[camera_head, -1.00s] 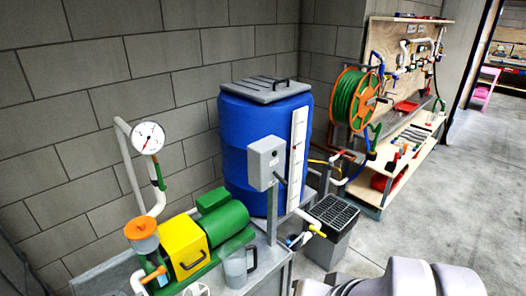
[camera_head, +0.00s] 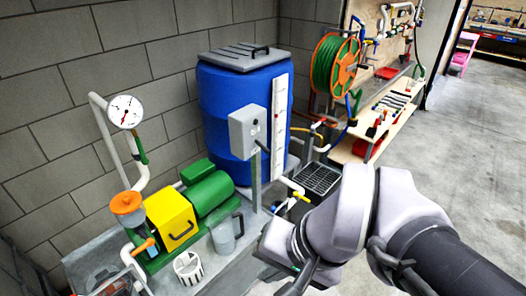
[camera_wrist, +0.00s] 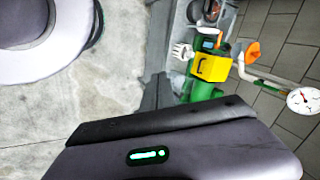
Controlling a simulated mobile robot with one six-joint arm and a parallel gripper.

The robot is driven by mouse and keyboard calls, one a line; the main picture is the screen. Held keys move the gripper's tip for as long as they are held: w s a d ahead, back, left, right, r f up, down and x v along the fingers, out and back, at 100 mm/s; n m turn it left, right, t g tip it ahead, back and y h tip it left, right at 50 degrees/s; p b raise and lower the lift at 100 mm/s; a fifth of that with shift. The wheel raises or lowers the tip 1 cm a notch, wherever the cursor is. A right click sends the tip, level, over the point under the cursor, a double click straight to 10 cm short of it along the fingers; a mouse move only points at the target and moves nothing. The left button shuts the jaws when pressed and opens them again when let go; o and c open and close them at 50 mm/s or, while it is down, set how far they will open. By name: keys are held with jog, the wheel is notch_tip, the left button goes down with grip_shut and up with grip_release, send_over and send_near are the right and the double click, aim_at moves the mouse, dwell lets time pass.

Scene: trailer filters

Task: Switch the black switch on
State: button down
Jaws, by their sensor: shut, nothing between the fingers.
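A grey control box (camera_head: 248,132) stands on a post in front of the blue barrel. A small dark lever (camera_head: 262,146) sticks out at its lower right; I cannot tell for sure whether this is the black switch, or its position. My gripper (camera_wrist: 165,122) shows across the bottom of the wrist view as a dark body with a green light. It is shut and empty, and its fingertips are hard to make out. In the head view my arm is at the lower right, apart from the box. The box does not show clearly in the wrist view.
A black-grated bin (camera_head: 318,181) stands to the right. Open floor (camera_head: 455,170) lies farther right.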

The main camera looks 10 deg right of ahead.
jog(key=w+a+m+g+y+p, duration=0.1)
jog(key=w+a+m+g+y, duration=0.3)
jog(key=a, duration=0.2)
jog(key=w+a+r+m+t+y+p, duration=0.1)
jog(key=w+a+m+y, duration=0.1)
jog(key=w+m+y, duration=0.55)
jog(key=w+a+m+t+y+p, duration=0.1)
jog(key=w+a+m+y, duration=0.2)
jog(key=w, duration=0.7)
jog(key=w+d+f+m+t+y, duration=0.2)
jog(key=w+d+f+m+t, duration=0.3)
jog(key=w+d+m+t, duration=0.3)
jog(key=w+d+f+m+t+h+p, duration=0.1)
jog(key=w+d+f+m+t+h, duration=0.1)
jog(key=d+f+m+t+h, duration=0.3)
jog(key=w+d+f+m+t+h, duration=0.3)
jog(key=d+f+m+t+h, duration=0.3)
jog(key=f+m, duration=0.4)
jog(key=shift+w+d+f+t+p, duration=0.15)
jog(key=shift+d+t+p, duration=0.25)
jog(key=shift+t, duration=0.2)
jog(key=shift+y, duration=0.25)
